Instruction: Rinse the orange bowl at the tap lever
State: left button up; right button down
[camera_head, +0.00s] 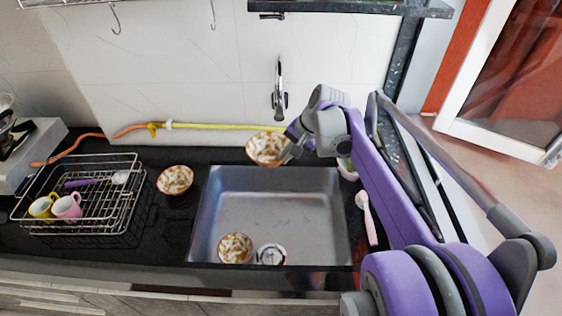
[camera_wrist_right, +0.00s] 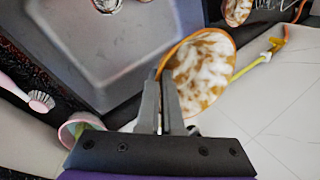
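An orange-rimmed bowl (camera_head: 266,148) with white and brown patterning hangs in the air above the back edge of the sink, just below and left of the tap (camera_head: 279,85). My right gripper (camera_head: 291,150) is shut on its rim from the right. In the right wrist view the bowl (camera_wrist_right: 203,70) is tilted, its patterned inside facing the camera, and the gripper fingers (camera_wrist_right: 162,92) pinch its edge. The tap lever (camera_head: 286,99) appears at the tap's base on the wall. I see no water running. My left gripper is not in view.
The sink (camera_head: 207,225) holds a similar bowl (camera_head: 235,248) and a small round item (camera_head: 271,255). Another bowl (camera_head: 175,180) stands left of the sink, beside a dish rack (camera_head: 122,213) with cups. A yellow hose (camera_head: 215,127) runs behind.

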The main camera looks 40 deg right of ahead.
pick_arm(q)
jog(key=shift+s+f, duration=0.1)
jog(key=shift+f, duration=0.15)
pick_arm(e)
jog(key=shift+w+d+f, duration=0.15)
jog(key=shift+w+d, duration=0.1)
jog(key=shift+d, duration=0.4)
jog(key=shift+w+d+f, duration=0.15)
jog(key=shift+w+d, duration=0.15)
jog(key=shift+d, duration=0.35)
jog(key=shift+w+d+f, duration=0.15)
jog(key=shift+w+d, duration=0.1)
jog(key=shift+d, duration=0.4)
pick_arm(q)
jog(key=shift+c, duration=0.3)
